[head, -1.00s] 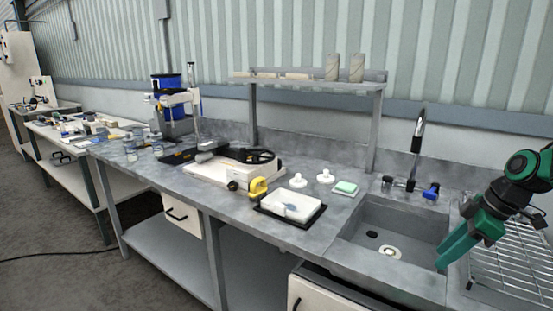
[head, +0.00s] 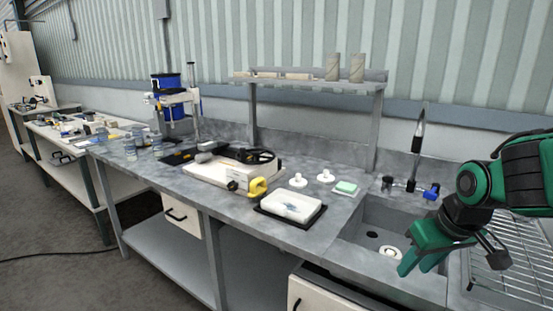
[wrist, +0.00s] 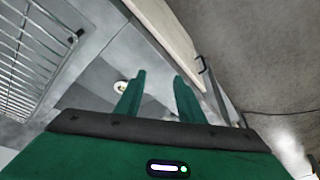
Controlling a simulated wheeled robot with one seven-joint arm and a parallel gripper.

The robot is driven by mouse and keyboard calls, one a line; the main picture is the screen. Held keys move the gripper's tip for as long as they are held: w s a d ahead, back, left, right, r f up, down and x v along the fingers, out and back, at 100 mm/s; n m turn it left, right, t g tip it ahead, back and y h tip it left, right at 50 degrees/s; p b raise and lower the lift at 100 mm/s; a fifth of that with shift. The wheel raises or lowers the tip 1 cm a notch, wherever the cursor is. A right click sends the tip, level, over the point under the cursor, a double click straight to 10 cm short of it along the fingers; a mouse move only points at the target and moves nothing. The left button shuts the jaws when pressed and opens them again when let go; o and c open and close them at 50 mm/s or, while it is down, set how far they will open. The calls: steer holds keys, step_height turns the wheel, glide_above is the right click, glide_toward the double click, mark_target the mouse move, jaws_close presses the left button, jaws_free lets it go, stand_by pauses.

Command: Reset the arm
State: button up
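My arm, green and black, reaches in from the right edge of the head view. My gripper (head: 416,268) hangs over the sink (head: 372,213), its green fingers pointing down and to the left. In the wrist view my gripper (wrist: 160,76) shows two green fingers standing apart with nothing between them. It is open and empty.
A faucet (head: 417,145) stands behind the sink. A wire drying rack (head: 510,262) is at the right, close to my arm. A shelf (head: 310,82) stands behind.

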steer(key=s+d+m+g, duration=0.2)
steer(key=s+d+m, duration=0.2)
steer(key=s, duration=0.5)
steer(key=s+d+f+m+g, duration=0.1)
steer(key=s+d+m, duration=0.3)
steer(key=s, duration=0.5)
steer(key=d+g, duration=0.1)
steer(key=d, duration=0.1)
steer(key=shift+d+f, duration=0.3)
steer(key=shift+d, duration=0.05)
